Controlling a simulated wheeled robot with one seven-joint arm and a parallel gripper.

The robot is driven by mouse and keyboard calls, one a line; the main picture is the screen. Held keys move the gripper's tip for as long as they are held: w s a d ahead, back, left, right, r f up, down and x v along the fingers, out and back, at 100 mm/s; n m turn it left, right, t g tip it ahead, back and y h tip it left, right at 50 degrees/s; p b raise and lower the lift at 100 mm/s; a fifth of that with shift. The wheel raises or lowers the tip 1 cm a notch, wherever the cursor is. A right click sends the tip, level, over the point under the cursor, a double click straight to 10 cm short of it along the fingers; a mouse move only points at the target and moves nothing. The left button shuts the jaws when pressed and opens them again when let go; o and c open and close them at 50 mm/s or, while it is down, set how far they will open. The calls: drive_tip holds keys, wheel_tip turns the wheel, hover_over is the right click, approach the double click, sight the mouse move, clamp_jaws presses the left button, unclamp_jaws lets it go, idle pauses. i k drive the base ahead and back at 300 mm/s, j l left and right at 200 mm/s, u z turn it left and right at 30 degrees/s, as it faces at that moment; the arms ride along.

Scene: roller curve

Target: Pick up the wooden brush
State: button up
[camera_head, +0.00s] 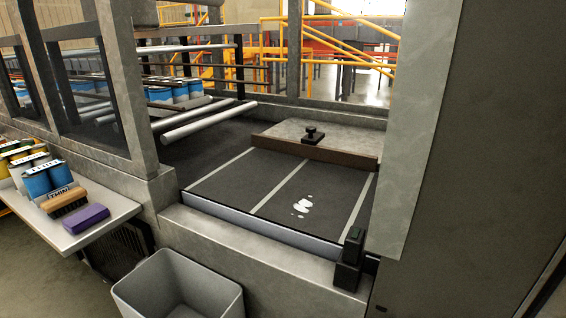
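A wooden brush (66,203) with a tan wooden back and dark bristles lies on the light grey side table (100,222) at the left. It lies just behind a purple block, perhaps a sponge (86,218), and in front of blue cans (48,178). A small label reading like "THIN" stands right behind the brush. My gripper is not in this view.
A grey open bin (180,290) stands on the floor right of the table. A dark platform (280,190) with pale lines and white spots lies behind a low ledge. A grey post (130,90) rises behind the table. A black switch box (350,258) sits on the ledge.

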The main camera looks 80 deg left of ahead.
sight(62, 203)
drive_tip(key=u, duration=3.6)
